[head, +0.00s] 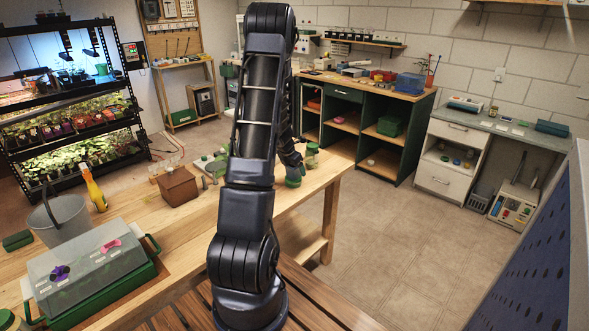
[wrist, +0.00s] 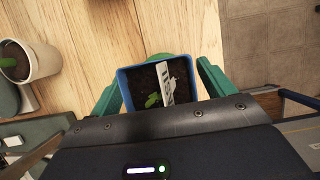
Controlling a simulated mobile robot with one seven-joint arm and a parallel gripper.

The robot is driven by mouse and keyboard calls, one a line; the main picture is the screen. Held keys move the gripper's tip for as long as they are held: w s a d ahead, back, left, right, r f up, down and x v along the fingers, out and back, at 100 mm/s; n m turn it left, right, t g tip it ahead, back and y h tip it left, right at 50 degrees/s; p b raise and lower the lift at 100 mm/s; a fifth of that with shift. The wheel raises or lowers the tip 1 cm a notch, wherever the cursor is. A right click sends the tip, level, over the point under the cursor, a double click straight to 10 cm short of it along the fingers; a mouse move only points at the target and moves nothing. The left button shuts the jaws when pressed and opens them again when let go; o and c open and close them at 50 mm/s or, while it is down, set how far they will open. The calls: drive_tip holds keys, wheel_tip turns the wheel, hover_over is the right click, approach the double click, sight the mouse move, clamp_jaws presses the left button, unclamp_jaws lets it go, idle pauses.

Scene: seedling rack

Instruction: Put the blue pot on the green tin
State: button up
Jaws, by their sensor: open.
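The blue pot (wrist: 124,84) shows in the wrist view, with dark soil, a small green seedling and a white label in it. My gripper (wrist: 160,70) is open, with one green finger on each side of the pot. The fingers look close to its walls; I cannot tell if they touch. A green rounded edge, seemingly the green tin (wrist: 172,57), shows just beyond the pot's far rim. The pot appears to be over it, though the contact is hidden. In the head view my arm hides most of this spot at the bench's far right end.
A pale pot with a seedling (wrist: 42,66) stands left in the wrist view. On the wooden bench (head: 150,225) are a brown box (head: 178,187), a spray bottle (head: 94,188), a grey bucket (head: 60,219) and a lidded green crate (head: 90,266). Floor lies beyond the bench edge.

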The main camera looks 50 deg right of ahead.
drive_tip(key=shift+r, duration=0.1)
drive_tip(key=v, duration=1)
drive_tip(key=shift+a+r, duration=0.1)
drive_tip(key=shift+r, duration=0.15)
drive_tip(key=w+a+r+m+t, duration=0.1)
drive_tip(key=a+r+m, duration=0.2)
drive_tip(key=a+r, duration=0.5)
drive_tip(key=a+r+m, duration=0.3)
drive_tip(key=a+r, duration=0.1)
drive_tip(key=a, duration=0.7)
drive_tip(key=w+a+r+m+t, duration=0.1)
drive_tip(key=a+r+m, duration=0.2)
drive_tip(key=a+r, duration=0.55)
drive_tip(key=s+a+r+m+t+y, duration=0.1)
drive_tip(key=s+a+m, duration=0.2)
drive_tip(key=s+a, duration=0.2)
drive_tip(key=s+a+r+m+y, duration=0.1)
drive_tip(key=s+a+m+y, duration=0.1)
drive_tip(key=a, duration=0.9)
drive_tip(key=s+a+r+m+t+y, duration=0.1)
drive_tip(key=s+a+m, duration=0.3)
drive_tip(key=s+a, duration=0.3)
drive_tip(key=shift+s+a+t, duration=0.3)
drive_tip(key=shift+a, duration=0.15)
